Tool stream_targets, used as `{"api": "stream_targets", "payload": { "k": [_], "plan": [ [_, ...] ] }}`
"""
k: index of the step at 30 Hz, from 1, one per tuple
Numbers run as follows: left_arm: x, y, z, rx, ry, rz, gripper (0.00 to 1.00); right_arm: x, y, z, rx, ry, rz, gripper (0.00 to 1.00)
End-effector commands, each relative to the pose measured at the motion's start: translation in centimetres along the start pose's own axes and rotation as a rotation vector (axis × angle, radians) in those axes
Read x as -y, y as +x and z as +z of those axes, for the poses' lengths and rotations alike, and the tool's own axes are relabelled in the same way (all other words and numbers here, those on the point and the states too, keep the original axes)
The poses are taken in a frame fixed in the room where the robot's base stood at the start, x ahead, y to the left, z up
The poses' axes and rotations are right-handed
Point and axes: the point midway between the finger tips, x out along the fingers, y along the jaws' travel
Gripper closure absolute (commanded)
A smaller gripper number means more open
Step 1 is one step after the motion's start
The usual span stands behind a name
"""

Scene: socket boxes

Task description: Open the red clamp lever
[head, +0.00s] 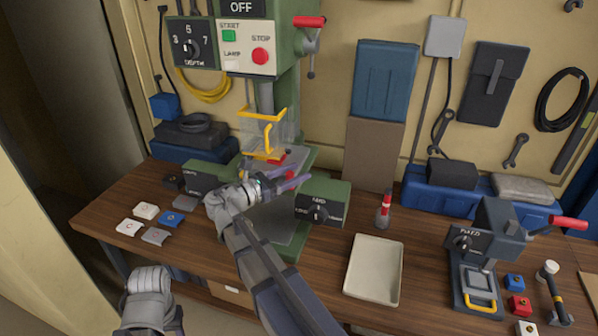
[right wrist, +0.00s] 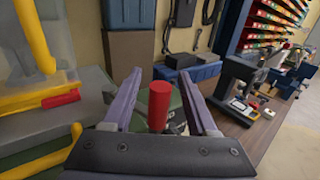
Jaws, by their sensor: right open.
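The red clamp lever shows as an upright red cylindrical grip (right wrist: 159,104) between the two purple fingers in the right wrist view. In the head view a small red part of it (head: 290,174) shows beside the fingers, at the green drill press. My right gripper (head: 300,173) is open, with its fingers on either side of the red grip; in the right wrist view (right wrist: 160,84) there are gaps between grip and fingers. The lever's lower end is hidden behind the gripper body. A grey part of my left arm shows at the lower left; its gripper fingers do not show.
The drill press has a yellow-framed clear guard (head: 262,130) just behind the gripper. A green box with a dial (head: 322,204) stands close on the right. An empty white tray (head: 374,268) and a dark press (head: 490,240) are further right. Small socket boxes (head: 146,211) lie left.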

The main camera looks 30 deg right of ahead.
Motion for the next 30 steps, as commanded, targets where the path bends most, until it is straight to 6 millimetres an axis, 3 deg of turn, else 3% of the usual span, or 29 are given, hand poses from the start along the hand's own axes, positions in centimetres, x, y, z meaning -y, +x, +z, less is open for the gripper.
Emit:
{"api": "stream_targets", "payload": {
  "k": [6,14,30],
  "plan": [
    [0.0,0.0,0.0,0.0,0.0,0.0,0.5,-0.01,1.48,-0.01,0.0,0.0,0.0,0.42],
    [0.01,0.0,0.0,0.0,0.0,0.0,0.5,-0.02,1.58,-0.01,-0.001,0.001,0.001,0.42],
    [0.0,0.0,0.0,0.0,0.0,0.0,0.5,-0.01,1.56,-0.01,-0.001,0.001,0.0,1.0]
  ]
}}
